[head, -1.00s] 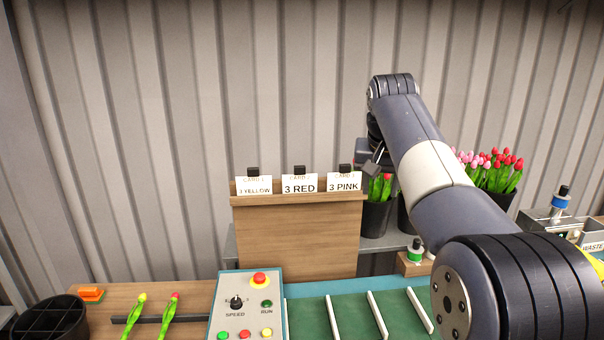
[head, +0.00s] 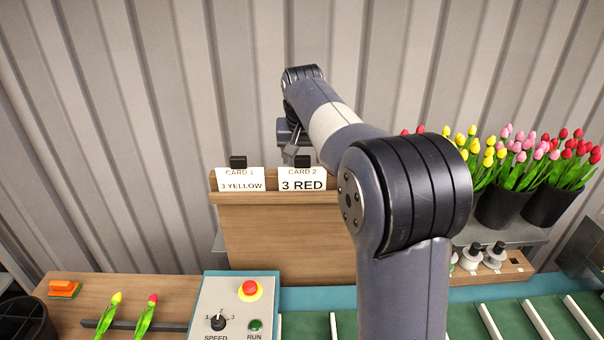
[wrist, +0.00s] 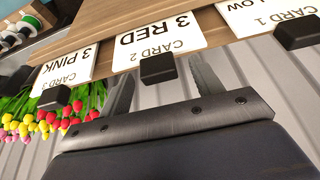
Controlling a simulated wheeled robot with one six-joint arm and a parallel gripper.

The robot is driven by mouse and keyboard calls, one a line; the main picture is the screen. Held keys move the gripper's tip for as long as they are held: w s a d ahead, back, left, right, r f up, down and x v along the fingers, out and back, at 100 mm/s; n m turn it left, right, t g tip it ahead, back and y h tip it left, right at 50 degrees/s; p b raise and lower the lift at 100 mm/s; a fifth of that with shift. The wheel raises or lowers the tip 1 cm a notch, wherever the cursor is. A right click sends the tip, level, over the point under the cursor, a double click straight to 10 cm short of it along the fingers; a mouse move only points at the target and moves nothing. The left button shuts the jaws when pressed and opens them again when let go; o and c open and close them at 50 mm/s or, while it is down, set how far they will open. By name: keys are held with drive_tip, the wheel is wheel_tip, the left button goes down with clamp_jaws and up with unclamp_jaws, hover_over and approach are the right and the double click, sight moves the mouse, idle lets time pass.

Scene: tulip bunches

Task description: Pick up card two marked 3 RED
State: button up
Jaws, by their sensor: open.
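Card 2, a white card marked 3 RED (head: 303,184), stands upright on the wooden board (head: 280,235), with a black clip (wrist: 157,69) at its top. It also shows in the wrist view (wrist: 155,42), upside down. My gripper (head: 294,152) is right above and behind this card in the head view. In the wrist view my gripper (wrist: 162,72) is open, with one finger to each side of the black clip. The fingers appear apart from the clip, and nothing is held.
Card 1, 3 YELLOW (head: 240,182), stands close on the left of card 2. Card 3, 3 PINK (wrist: 66,72), stands on its other side, hidden by my arm in the head view. Potted tulips (head: 545,170) stand at the right. A control box (head: 235,305) sits in front.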

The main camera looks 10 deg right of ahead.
drive_tip(key=shift+s, duration=0.1)
drive_tip(key=c, duration=1.3)
drive_tip(key=shift+r, duration=0.1)
